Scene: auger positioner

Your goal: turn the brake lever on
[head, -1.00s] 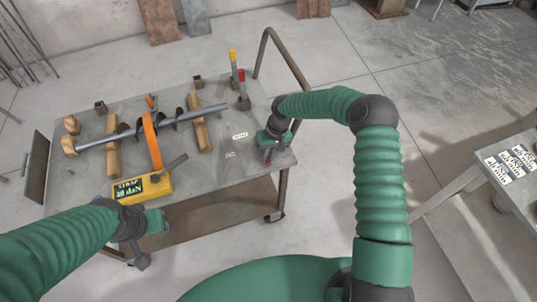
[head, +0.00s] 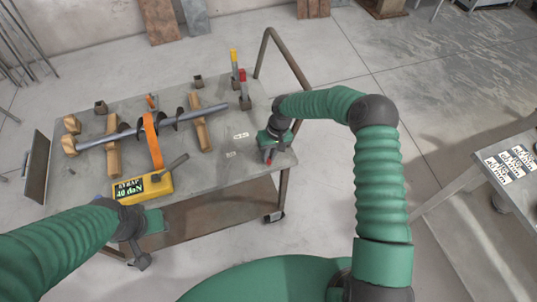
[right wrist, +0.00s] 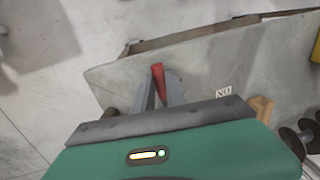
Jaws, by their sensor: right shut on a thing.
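A red-handled lever (right wrist: 158,76) shows between the fingers of my right gripper (right wrist: 160,92) in the right wrist view. In the head view my right gripper (head: 268,153) is shut on this red handle at the table's near right corner. The lever's lower part and mount are hidden. The table (head: 225,185) is a grey metal cart on casters. My left gripper (head: 143,250) hangs low by the cart's near left edge, apart from the things on top. Its fingers are too unclear to tell open from shut.
On the cart an auger (head: 95,142) rests on wooden blocks (head: 201,136) under an orange strap (head: 152,140). A yellow strap box (head: 150,187) reads "40 daN". Upright yellow (head: 233,60) and red-topped (head: 243,78) levers stand at the back right, near the bent handrail (head: 287,58).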

